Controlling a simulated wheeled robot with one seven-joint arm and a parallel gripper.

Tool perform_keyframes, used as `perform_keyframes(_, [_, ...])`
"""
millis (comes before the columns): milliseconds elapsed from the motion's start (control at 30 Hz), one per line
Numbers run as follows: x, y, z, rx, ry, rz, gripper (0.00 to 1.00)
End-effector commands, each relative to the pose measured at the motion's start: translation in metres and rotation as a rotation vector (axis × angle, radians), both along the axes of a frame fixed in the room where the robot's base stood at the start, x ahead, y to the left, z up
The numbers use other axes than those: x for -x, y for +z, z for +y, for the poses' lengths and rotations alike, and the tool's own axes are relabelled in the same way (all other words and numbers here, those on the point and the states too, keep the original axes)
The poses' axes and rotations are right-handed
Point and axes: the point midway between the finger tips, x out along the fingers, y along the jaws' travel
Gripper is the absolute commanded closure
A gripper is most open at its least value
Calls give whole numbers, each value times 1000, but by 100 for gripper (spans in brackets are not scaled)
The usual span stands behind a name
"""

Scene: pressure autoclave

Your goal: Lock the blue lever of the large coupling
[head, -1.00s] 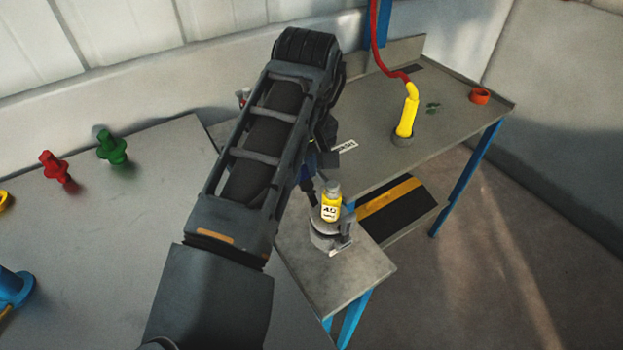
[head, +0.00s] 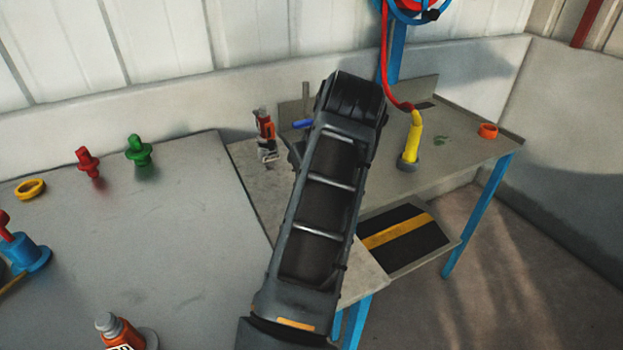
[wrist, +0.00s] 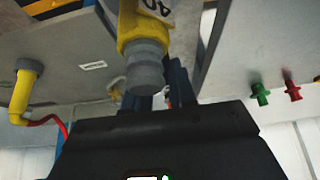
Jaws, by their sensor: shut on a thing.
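In the wrist view, a yellow part (wrist: 132,38) with a grey end and a label reading 40 lies between my gripper's dark fingers (wrist: 158,92). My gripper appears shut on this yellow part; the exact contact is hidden. In the head view my own arm hides the gripper and the yellow part. A short blue bar (head: 303,123) shows just left of my arm, beside a thin upright grey rod. I cannot tell whether it is the coupling's lever, and its far end is hidden.
An orange labelled part (head: 264,130) stands on the small table, left of my arm. A yellow hose end (head: 411,140) and an orange ring (head: 488,130) are on the right bench. Green (head: 138,150) and red (head: 86,160) fittings stand on the left table, whose middle is clear.

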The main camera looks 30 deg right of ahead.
Motion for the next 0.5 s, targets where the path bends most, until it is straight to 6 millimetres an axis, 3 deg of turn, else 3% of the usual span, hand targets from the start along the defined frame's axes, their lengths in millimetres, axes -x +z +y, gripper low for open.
perform_keyframes(233, [1, -1, 1, -2, 1, 6, 100])
perform_keyframes(267, [1, -1, 1, -1, 2, 6, 73])
perform_keyframes(500, [1, -1, 0, -1, 0, 4, 50])
